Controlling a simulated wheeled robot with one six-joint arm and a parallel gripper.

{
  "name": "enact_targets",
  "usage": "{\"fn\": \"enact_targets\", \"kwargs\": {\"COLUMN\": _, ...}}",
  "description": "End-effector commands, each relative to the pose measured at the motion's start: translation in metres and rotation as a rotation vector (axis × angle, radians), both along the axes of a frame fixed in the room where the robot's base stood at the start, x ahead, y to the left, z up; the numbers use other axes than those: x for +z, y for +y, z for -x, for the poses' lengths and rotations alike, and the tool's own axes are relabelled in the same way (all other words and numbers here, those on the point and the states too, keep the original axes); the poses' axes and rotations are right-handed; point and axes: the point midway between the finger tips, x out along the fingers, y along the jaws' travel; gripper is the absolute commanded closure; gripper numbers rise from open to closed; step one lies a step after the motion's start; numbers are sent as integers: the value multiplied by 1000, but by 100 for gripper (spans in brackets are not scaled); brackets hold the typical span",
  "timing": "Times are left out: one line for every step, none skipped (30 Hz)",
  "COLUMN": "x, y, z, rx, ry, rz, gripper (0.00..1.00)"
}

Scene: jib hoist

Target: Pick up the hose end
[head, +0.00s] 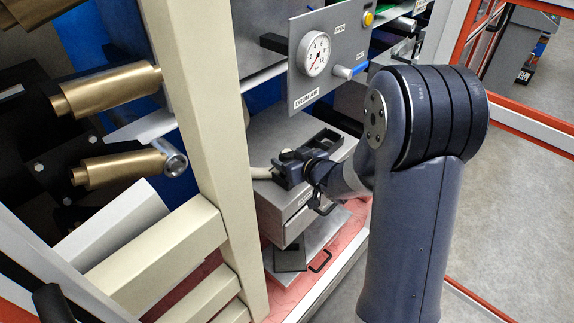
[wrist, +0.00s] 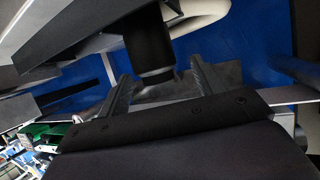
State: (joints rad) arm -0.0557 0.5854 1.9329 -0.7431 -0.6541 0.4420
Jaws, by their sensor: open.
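A short piece of pale beige hose (head: 262,173) shows beside my gripper (head: 286,168) in the head view, at the top left edge of a grey box. In the wrist view the pale hose (wrist: 204,22) curves at the top, next to a black cylinder (wrist: 149,45) that looks like the hose end. My gripper (wrist: 160,78) is open, with one finger on each side of the cylinder's lower part. I cannot tell whether either finger touches it. In the head view my gripper and wrist hide most of the hose end.
The grey box (head: 272,135) has a black-rimmed opening on top. A gauge panel (head: 333,45) with a blue-handled valve stands above it. A cream post (head: 205,130) and brass cylinders (head: 110,90) are to the left. Open floor (head: 505,220) lies right.

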Motion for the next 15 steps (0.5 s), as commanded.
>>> {"fn": "enact_targets", "kwargs": {"x": -4, "y": 2, "z": -5, "rx": 1, "ry": 2, "rz": 0, "gripper": 36}}
{"fn": "enact_targets", "kwargs": {"x": -6, "y": 3, "z": -9, "rx": 1, "ry": 1, "rz": 0, "gripper": 36}}
{"fn": "enact_targets", "kwargs": {"x": -9, "y": 4, "z": -13, "rx": 2, "ry": 2, "rz": 0, "gripper": 36}}
{"fn": "enact_targets", "kwargs": {"x": -10, "y": 5, "z": -16, "rx": 2, "ry": 1, "rz": 1, "gripper": 36}}
{"fn": "enact_targets", "kwargs": {"x": -12, "y": 7, "z": -19, "rx": 2, "ry": 1, "rz": 0, "gripper": 36}}
{"fn": "enact_targets", "kwargs": {"x": -14, "y": 10, "z": -23, "rx": 2, "ry": 1, "rz": 0, "gripper": 36}}
{"fn": "enact_targets", "kwargs": {"x": -15, "y": 11, "z": -26, "rx": 2, "ry": 0, "rz": -1, "gripper": 36}}
{"fn": "enact_targets", "kwargs": {"x": -16, "y": 12, "z": -28, "rx": 1, "ry": 1, "rz": 0, "gripper": 36}}
{"fn": "enact_targets", "kwargs": {"x": -18, "y": 13, "z": -30, "rx": 1, "ry": 1, "rz": 1, "gripper": 36}}
{"fn": "enact_targets", "kwargs": {"x": -18, "y": 14, "z": -32, "rx": 1, "ry": 1, "rz": 1, "gripper": 36}}
{"fn": "enact_targets", "kwargs": {"x": -18, "y": 15, "z": -33, "rx": 0, "ry": 0, "rz": 1, "gripper": 36}}
{"fn": "enact_targets", "kwargs": {"x": -19, "y": 15, "z": -33, "rx": 0, "ry": 0, "rz": 1, "gripper": 36}}
{"fn": "enact_targets", "kwargs": {"x": -19, "y": 15, "z": -34, "rx": 0, "ry": 0, "rz": 1, "gripper": 36}}
{"fn": "enact_targets", "kwargs": {"x": -19, "y": 15, "z": -34, "rx": 0, "ry": 0, "rz": 1, "gripper": 36}}
{"fn": "enact_targets", "kwargs": {"x": -19, "y": 15, "z": -34, "rx": 0, "ry": 0, "rz": 1, "gripper": 36}}
